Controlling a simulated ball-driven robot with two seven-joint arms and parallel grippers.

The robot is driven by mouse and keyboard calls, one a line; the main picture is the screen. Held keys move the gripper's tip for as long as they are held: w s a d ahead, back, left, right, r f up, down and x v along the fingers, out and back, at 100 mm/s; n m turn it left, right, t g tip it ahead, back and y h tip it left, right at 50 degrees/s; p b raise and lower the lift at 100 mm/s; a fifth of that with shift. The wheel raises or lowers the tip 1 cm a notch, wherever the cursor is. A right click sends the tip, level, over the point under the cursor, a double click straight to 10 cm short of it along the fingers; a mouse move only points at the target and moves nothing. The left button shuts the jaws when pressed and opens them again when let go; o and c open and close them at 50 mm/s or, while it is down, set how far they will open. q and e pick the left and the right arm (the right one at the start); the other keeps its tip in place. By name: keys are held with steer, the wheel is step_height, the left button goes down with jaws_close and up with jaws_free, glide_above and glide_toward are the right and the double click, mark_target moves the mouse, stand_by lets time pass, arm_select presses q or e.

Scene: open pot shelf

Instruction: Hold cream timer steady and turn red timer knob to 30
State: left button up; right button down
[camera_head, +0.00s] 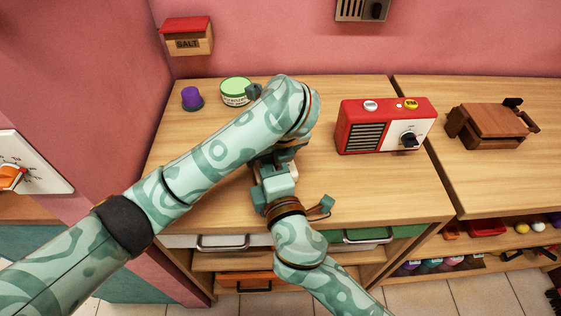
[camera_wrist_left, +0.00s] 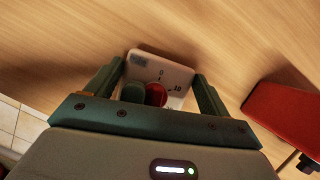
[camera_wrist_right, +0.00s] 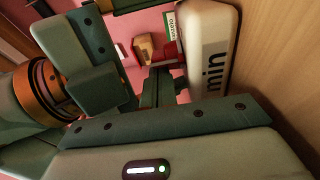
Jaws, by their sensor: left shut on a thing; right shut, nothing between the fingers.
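The cream timer (camera_wrist_left: 176,74) stands on the wooden counter, its dial with 0 and 10 and the red knob (camera_wrist_left: 157,94) facing the left wrist camera. Its side marked "min" shows in the right wrist view (camera_wrist_right: 208,62). My left gripper (camera_wrist_left: 160,84) is shut on the timer, one finger at each side. My right gripper (camera_wrist_right: 162,88) is shut and empty, its fingertips close beside the knob; the left wrist view shows them (camera_wrist_left: 133,92) covering part of the dial. I cannot tell contact or the knob's exact setting. My arms mostly hide the timer in the head view.
A red radio (camera_head: 385,124) stands right of my grippers. A green-lidded tin (camera_head: 235,92) and a purple-topped object (camera_head: 192,98) are at the back left. Counter between grippers and radio is clear.

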stand_by(0.4)
